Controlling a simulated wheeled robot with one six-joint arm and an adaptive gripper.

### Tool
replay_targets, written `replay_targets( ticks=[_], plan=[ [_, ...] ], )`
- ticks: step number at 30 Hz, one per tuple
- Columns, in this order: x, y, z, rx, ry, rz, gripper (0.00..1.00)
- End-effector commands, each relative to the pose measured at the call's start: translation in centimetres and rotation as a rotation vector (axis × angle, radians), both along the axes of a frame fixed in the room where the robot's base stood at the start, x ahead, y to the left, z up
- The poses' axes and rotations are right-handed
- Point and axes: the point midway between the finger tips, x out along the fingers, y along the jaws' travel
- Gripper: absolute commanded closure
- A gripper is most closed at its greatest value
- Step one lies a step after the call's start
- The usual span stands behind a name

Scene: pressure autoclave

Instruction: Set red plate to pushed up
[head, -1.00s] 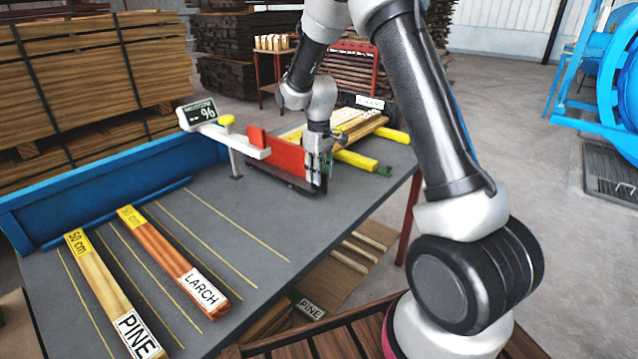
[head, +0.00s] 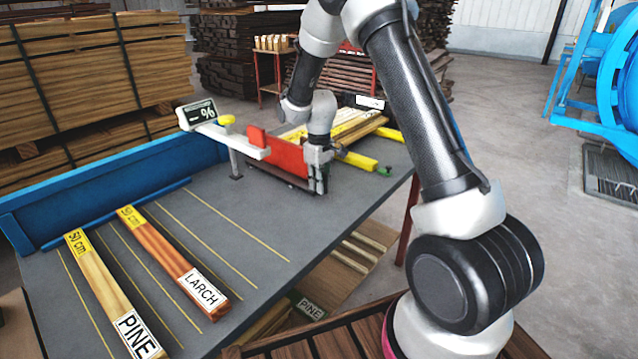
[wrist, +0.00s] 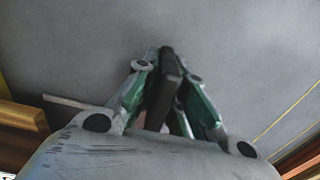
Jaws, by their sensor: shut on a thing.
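The red plate (head: 283,153) stands upright on the far part of the grey table, below and right of a white arm with a yellow knob (head: 227,120). My gripper (head: 318,180) is at the plate's right end, pointing down, close to the table top. In the wrist view my gripper (wrist: 168,82) has its green-sided fingers on either side of a dark upright bar with a reddish strip beside it. It is shut on this end of the plate. The fingers and my wrist hide the contact in the head view.
A moisture display (head: 197,113) stands left of the plate. Boards labelled PINE (head: 105,285) and LARCH (head: 172,262) lie at the table's left. Yellow-ended boards (head: 350,125) lie behind my gripper. A blue fence (head: 100,190) runs along the back. The front middle of the table is clear.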

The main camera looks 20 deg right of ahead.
Motion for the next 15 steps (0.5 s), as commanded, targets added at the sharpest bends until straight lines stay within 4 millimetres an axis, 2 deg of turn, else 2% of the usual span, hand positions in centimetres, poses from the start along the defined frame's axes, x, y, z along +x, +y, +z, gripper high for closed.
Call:
replay_targets(
  ticks=[4,10,15],
  plan=[
    [1.0,-1.6,0.0,0.0,-0.001,-0.003,1.0],
    [3.5,-6.1,0.0,-0.001,-0.002,-0.006,1.0],
    [4.9,-8.5,0.0,0.0,-0.001,-0.001,1.0]
  ],
)
